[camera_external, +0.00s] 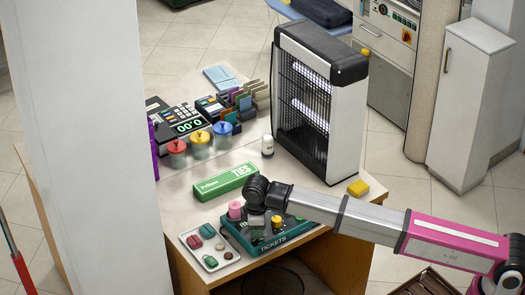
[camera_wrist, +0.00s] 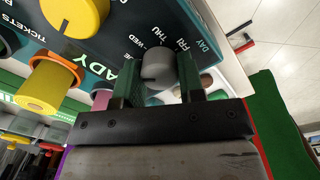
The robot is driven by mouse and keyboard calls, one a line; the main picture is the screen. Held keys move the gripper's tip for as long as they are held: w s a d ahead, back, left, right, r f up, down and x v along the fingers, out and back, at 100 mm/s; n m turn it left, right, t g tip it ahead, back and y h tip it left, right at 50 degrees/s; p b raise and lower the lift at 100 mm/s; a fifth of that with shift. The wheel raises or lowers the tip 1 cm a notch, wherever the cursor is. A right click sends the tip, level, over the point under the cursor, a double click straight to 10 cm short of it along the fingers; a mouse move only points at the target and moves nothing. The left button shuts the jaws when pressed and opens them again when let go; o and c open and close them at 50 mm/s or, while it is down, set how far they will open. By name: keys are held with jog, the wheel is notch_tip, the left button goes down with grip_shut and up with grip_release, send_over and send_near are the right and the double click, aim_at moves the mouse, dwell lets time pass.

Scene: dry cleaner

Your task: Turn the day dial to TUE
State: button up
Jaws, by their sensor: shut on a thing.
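The day dial is a grey round knob (camera_wrist: 158,65) on the dark green ticket machine (camera_wrist: 120,32). White letters beside it read DAY, FRI, THU and WED, with a partly hidden label ending in UE near the left finger. My gripper (camera_wrist: 159,82) is shut on the knob, one green finger on each side. I cannot tell for sure which day the knob points to. In the external view the ticket machine (camera_external: 283,235) stands at the table's front edge, my gripper (camera_external: 256,217) reaching down over it. The knob is mostly hidden there.
A larger yellow knob (camera_wrist: 75,14) and a yellow roll (camera_wrist: 42,92) are close by on the machine. A tray (camera_external: 228,263) of small items lies left of the machine, a green box (camera_external: 224,182) behind it. A bug-zapper-like unit (camera_external: 345,122) stands behind my arm.

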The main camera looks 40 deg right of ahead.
dwell(0.5)
jog(key=o, duration=0.9)
notch_tip(320, 180, up, 11)
jog(key=shift+s+a+f, duration=0.1)
jog(key=shift+s+a, duration=0.05)
